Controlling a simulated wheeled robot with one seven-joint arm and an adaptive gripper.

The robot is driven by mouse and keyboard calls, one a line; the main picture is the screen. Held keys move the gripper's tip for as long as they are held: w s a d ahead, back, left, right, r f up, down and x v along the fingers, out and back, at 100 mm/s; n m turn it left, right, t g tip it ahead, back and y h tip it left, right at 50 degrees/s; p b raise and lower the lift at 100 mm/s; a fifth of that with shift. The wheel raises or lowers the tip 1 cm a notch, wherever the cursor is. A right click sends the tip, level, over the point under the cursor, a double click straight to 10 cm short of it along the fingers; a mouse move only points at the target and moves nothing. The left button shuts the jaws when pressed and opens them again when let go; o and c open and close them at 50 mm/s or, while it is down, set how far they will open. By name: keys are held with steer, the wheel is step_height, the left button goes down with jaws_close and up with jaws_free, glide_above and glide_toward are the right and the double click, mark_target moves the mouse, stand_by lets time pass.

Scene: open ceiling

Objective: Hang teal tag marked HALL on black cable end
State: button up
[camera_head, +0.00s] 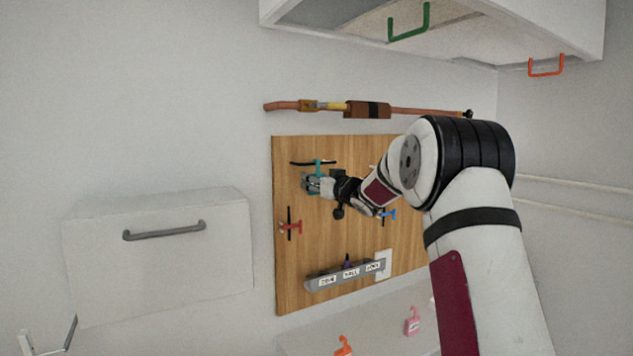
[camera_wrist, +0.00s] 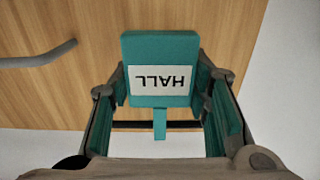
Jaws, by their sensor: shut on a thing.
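The teal tag (camera_wrist: 160,48) has a white label reading HALL, upside down in the wrist view. My gripper (camera_head: 311,184) is shut on it, with a finger at each side. In the head view the tag's teal hook (camera_head: 318,164) shows above the fingers, at the black cable end (camera_head: 300,163) on the wooden board. In the wrist view the narrow teal stem (camera_wrist: 160,125) crosses in front of the dark cable line (camera_wrist: 132,125). I cannot tell whether the hook is over the cable or only beside it.
A red tag (camera_head: 291,227) is at another black cable on the wooden board (camera_head: 285,262); a blue tag (camera_head: 388,214) is near my forearm. A grey labelled rail (camera_head: 316,284) lies below. Orange (camera_head: 343,347) and pink (camera_head: 412,322) tags are lower. A white cabinet (camera_head: 160,270) stands left.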

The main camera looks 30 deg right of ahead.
steer(key=o, duration=1.2)
steer(key=shift+s, duration=0.1)
steer(key=s, duration=1.2)
steer(key=s+a+m+g+h+b, duration=0.2)
steer(key=s+a+g+h, duration=0.25)
steer(key=s+a, duration=0.5)
steer(key=s+a+f+g+y, duration=0.1)
steer(key=s+a+f+g, duration=0.1)
steer(key=s+a+f, duration=0.3)
steer(key=s+a+f+n+g+y+b, duration=0.1)
steer(key=s+a+f+g, duration=0.2)
steer(key=s, duration=1)
steer(key=s+a+f+g+y, duration=0.2)
steer(key=s+a+f, duration=0.4)
steer(key=s, duration=0.3)
steer(key=shift+a+f+n+g+b, duration=0.35)
steer(key=shift+a+f+g, duration=0.1)
steer(key=shift+f, duration=0.15)
